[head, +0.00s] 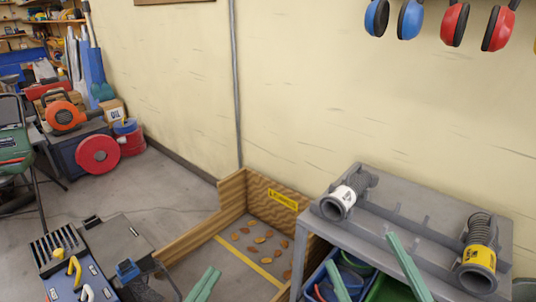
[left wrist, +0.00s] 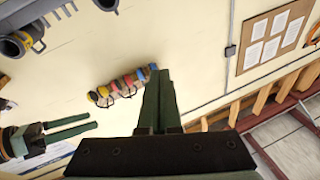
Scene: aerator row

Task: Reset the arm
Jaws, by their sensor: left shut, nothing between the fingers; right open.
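My left gripper (head: 212,270) shows at the bottom of the head view, its green fingers together with nothing between them. It hangs in front of the wooden-sided bay. In the left wrist view its shut fingers (left wrist: 158,75) point up at the cream wall. My right gripper (head: 361,249) is further right in the head view, its two green fingers spread apart and empty, in front of the grey bench. It also shows at the left of the left wrist view (left wrist: 92,121). Most of both arms is out of the head view.
A grey bench (head: 400,228) at right bears two ribbed grey hose pieces (head: 346,195) (head: 478,265). Blue and green bins stand under it. A wooden-sided bay (head: 232,190) has several orange-brown pieces on its floor. A tool cart (head: 130,228) stands lower left. Earmuffs (head: 410,18) hang on the wall.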

